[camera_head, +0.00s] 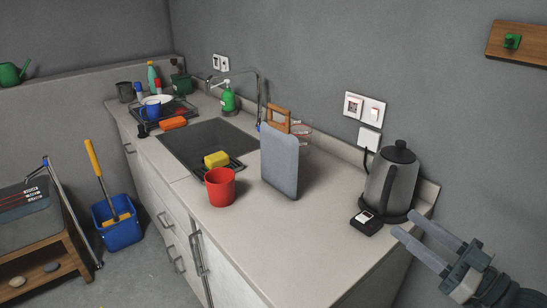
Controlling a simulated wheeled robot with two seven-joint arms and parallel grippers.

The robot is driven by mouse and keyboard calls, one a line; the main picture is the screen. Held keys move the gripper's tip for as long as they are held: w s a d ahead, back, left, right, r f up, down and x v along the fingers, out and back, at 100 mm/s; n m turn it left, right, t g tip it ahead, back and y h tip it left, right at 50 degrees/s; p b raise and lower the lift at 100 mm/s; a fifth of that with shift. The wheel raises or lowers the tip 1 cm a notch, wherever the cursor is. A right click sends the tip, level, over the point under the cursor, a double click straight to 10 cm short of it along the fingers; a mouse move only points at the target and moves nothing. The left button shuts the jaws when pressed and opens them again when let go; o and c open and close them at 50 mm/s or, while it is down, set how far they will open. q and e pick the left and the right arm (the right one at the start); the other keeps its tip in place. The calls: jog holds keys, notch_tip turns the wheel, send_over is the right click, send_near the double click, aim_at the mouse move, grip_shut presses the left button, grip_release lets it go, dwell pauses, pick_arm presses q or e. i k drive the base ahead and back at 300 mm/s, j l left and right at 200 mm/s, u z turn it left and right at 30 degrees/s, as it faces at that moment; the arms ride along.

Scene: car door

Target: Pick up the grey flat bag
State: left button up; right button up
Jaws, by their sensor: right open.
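The grey flat bag (280,160) stands upright on the counter, right of the red cup and in front of a wooden object. My right gripper (410,234) is at the lower right, its two fingers apart and pointing left. It is empty and well to the right of the bag, near the counter's right end and close to the kettle. My left gripper is not in view.
A red cup (220,187) stands just left of the bag. A sink (208,146) with a yellow sponge (216,159) is further left. The front counter (300,240) is clear.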

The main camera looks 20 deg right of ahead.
aim_at(279, 149)
jog(key=i+j, duration=0.25)
jog(key=i, duration=0.15)
jog(key=i+j, duration=0.25)
jog(key=i, duration=0.15)
